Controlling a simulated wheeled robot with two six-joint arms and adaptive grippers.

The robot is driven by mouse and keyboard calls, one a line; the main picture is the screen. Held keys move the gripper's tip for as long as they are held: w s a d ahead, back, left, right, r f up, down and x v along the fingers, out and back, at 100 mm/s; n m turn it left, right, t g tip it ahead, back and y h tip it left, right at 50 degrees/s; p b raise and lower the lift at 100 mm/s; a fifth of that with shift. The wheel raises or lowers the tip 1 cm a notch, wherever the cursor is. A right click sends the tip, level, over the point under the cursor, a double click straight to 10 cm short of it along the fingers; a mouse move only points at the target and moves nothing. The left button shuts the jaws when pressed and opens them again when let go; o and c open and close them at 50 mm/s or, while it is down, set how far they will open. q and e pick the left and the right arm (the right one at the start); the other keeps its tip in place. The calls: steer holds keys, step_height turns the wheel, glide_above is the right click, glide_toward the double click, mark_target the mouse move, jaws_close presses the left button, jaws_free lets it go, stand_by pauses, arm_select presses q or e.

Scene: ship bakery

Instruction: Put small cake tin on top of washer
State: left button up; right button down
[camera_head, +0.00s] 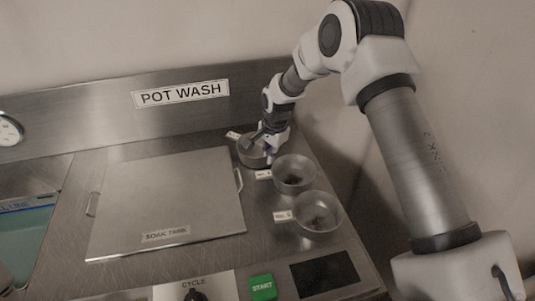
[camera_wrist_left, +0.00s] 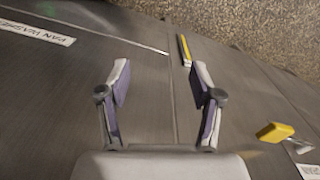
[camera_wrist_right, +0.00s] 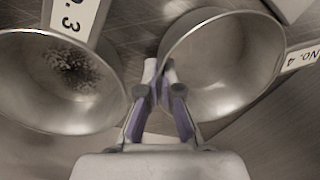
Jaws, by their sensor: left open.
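Three round metal tins stand in a row right of the soak tank lid. My right gripper (camera_head: 268,136) is at the far tin (camera_head: 250,158). In the right wrist view, its fingers (camera_wrist_right: 160,72) are close together at the wall of this clean, empty tin (camera_wrist_right: 225,65), pinching its near rim. The middle tin (camera_head: 294,175) and near tin (camera_head: 317,213) hold dark residue; the middle one also shows in the right wrist view (camera_wrist_right: 60,85). My left gripper (camera_wrist_left: 160,85) is open and empty above a metal surface with a label starting "PAN WASHE" (camera_wrist_left: 38,30).
A flat soak tank lid (camera_head: 170,200) with side handles covers the middle of the counter. A POT WASH sign (camera_head: 180,93) is on the back panel. A green START button (camera_head: 262,288) and dark screen (camera_head: 325,273) are in front. A yellow-topped object (camera_wrist_left: 275,132) lies right of my left gripper.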

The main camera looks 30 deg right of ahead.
steer(key=shift+w+f, duration=0.1)
steer(key=c, duration=1.6)
jaws_free()
step_height(320, 180, up, 12)
steer(key=s+b, duration=0.1)
steer(key=shift+s+d+b, duration=0.25)
steer(key=shift+s+b, duration=0.1)
